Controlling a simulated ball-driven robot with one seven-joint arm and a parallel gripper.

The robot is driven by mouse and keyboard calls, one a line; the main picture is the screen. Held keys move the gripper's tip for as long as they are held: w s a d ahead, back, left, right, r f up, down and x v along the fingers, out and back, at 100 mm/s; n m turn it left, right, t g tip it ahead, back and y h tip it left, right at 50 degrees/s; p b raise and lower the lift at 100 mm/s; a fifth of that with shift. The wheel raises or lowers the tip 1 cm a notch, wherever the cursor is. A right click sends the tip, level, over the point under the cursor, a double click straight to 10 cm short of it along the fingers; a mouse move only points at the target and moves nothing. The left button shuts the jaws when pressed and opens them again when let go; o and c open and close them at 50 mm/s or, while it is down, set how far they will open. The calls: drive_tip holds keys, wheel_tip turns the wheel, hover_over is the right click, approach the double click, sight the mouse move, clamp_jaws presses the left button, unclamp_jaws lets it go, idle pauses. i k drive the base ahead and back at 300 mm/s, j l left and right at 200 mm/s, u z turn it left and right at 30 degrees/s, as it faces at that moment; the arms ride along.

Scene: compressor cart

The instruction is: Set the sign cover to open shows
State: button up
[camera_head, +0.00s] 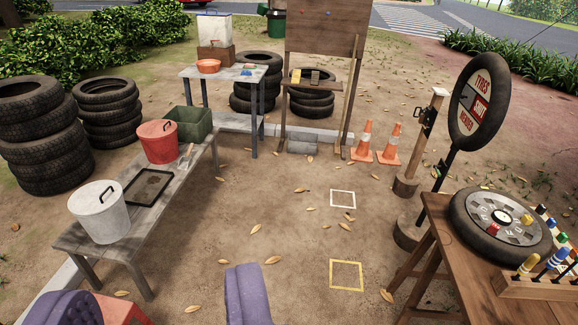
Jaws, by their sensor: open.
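The sign (480,100) is a black tyre ring on a dark post at the right, with a cream face reading "TYRES" at the top and what looks like "MENDED" below. Across its middle a red patch reads "SHUT". A dark panel (467,100), which looks like the sign cover, lies left of that word; no "open" word shows. My gripper (155,285) shows as two purple fingers at the bottom edge, wide apart and empty. It is far to the left of the sign and nearer the camera.
A wooden table (437,215) with a tyre, wheel disc and coloured pegs stands front right. A wooden post (423,135) with a dark latch and two orange cones (363,142) stand near the sign. A bench (120,228) with buckets runs along the left.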

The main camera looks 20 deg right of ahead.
sight(468, 96)
drive_tip(key=i+l+z, duration=0.15)
drive_tip(key=i+z, duration=0.2)
drive_tip(key=i, duration=0.2)
drive_tip(key=i+z, duration=0.4)
drive_tip(key=i, duration=0.15)
drive_tip(key=i+j+z, duration=0.15)
drive_tip(key=i+z, duration=0.2)
drive_tip(key=i, duration=0.2)
drive_tip(key=i+z, duration=0.3)
drive_tip(key=i+j+z, duration=0.15)
drive_tip(key=i+z, duration=0.15)
drive_tip(key=i, duration=0.2)
drive_tip(key=i+j, duration=0.25)
drive_tip(key=i, duration=0.25)
drive_tip(key=i+j+u, duration=0.1)
drive_tip(key=i+j, duration=0.2)
drive_tip(key=i, duration=0.15)
drive_tip(key=i+j, duration=0.2)
drive_tip(key=i, duration=0.3)
drive_tip(key=i+j+u, duration=0.1)
drive_tip(key=i+j, duration=0.15)
drive_tip(key=i, duration=0.25)
drive_tip(key=i+j, duration=0.15)
drive_tip(key=i, duration=0.35)
